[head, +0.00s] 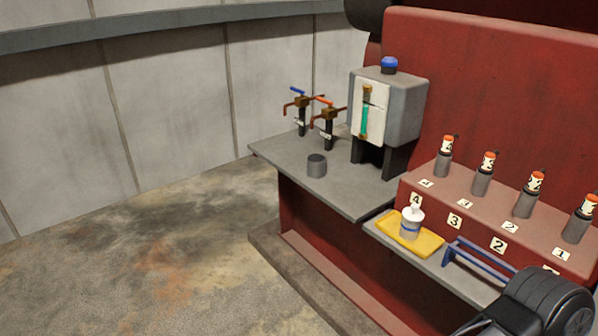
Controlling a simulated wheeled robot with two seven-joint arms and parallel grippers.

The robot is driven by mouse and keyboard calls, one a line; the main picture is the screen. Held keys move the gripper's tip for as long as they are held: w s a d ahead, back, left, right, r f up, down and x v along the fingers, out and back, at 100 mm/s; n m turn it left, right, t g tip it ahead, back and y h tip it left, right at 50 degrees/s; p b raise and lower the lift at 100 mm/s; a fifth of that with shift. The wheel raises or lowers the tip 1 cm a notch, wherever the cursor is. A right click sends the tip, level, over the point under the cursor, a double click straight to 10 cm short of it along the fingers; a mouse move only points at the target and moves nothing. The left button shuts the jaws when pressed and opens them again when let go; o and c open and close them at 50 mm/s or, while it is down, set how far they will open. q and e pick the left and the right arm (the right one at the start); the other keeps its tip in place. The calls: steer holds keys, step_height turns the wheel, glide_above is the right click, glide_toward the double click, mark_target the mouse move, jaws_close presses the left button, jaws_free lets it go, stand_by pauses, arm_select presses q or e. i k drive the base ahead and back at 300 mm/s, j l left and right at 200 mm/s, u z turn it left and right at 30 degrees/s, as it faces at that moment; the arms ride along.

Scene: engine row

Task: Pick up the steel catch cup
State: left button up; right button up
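The steel catch cup (317,166) is a small grey cylinder with a dark top, standing upright on the grey shelf (355,200) at the end of the red engine. It stands in front of two taps and apart from them. Nothing touches its sides.
Two taps, one blue-handled (299,105) and one orange-handled (327,122), stand behind the cup. A grey box with a green gauge (392,105) is to its right. Several numbered, orange-topped cylinders line the red ledge.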

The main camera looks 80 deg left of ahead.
mark_target(316, 166)
steer(key=u, duration=2.75)
steer(key=z, duration=0.5)
steer(key=i+j+z, duration=0.2)
steer(key=z, duration=0.15)
steer(key=i+j+z, duration=0.2)
steer(key=j+z, duration=0.15)
steer(key=i+j+z, duration=0.1)
steer(key=j+z, duration=0.2)
steer(key=i+j, duration=0.15)
steer(key=j, duration=0.35)
steer(key=i+j+z, duration=0.1)
steer(key=j, duration=0.4)
steer(key=i+j, duration=0.1)
steer(key=j, duration=0.4)
steer(key=i+j+z, duration=0.15)
steer(key=j, duration=0.35)
